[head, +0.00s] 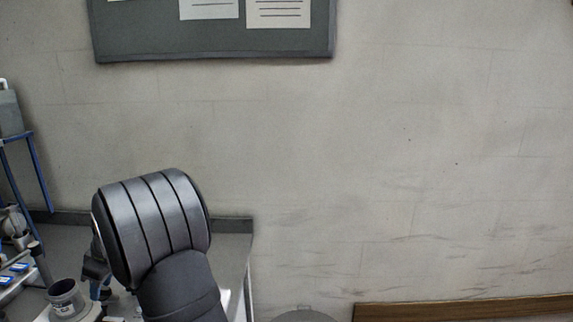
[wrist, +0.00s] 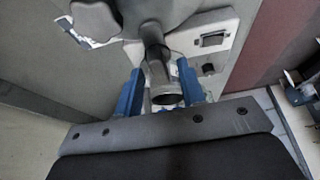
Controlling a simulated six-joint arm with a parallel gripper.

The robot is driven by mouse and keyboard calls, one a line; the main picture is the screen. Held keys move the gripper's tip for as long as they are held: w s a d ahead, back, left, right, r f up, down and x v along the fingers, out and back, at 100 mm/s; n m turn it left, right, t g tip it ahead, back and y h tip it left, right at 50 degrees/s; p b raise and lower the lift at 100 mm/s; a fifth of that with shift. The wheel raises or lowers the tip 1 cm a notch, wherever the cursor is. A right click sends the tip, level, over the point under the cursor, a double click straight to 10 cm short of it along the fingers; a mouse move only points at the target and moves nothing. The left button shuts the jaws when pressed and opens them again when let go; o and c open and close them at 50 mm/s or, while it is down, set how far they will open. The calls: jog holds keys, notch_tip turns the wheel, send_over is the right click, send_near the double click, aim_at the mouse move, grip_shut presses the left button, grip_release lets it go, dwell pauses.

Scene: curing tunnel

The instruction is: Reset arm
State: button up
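My gripper (wrist: 163,88) shows in the wrist view with its two blue fingers spread apart. A grey metal tube with a wider open end (wrist: 166,88) lies in the picture between the fingers; they do not look closed on it, and its exact distance is hard to tell. In the head view my large grey arm link fills the lower left and hides most of what is behind it, so I cannot make out the gripper clearly there.
A grey cup-like part (head: 66,299) stands at lower left in the head view, near a blue-framed rack (head: 40,172). A notice board (head: 215,45) hangs on the wall. A white panel with a dark switch (wrist: 213,40) is beyond the fingers.

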jog(key=shift+r, duration=0.1)
jog(key=v, duration=1.7)
jog(key=x, duration=1.7)
jog(key=shift+f, duration=0.3)
jog(key=shift+s+r+m, duration=0.1)
jog(key=shift+r+m, duration=0.15)
jog(key=shift+m, duration=0.45)
jog(key=m+t, duration=0.1)
jog(key=m, duration=0.2)
jog(key=shift+t, duration=0.3)
jog(key=shift+s+a+m+t+h, duration=0.1)
jog(key=shift+m+t+h, duration=0.35)
jog(key=shift+m, duration=1.1)
jog(key=shift+s+m+t+h, duration=0.1)
jog(key=shift+m+t+h, duration=0.3)
jog(key=shift+m, duration=1.15)
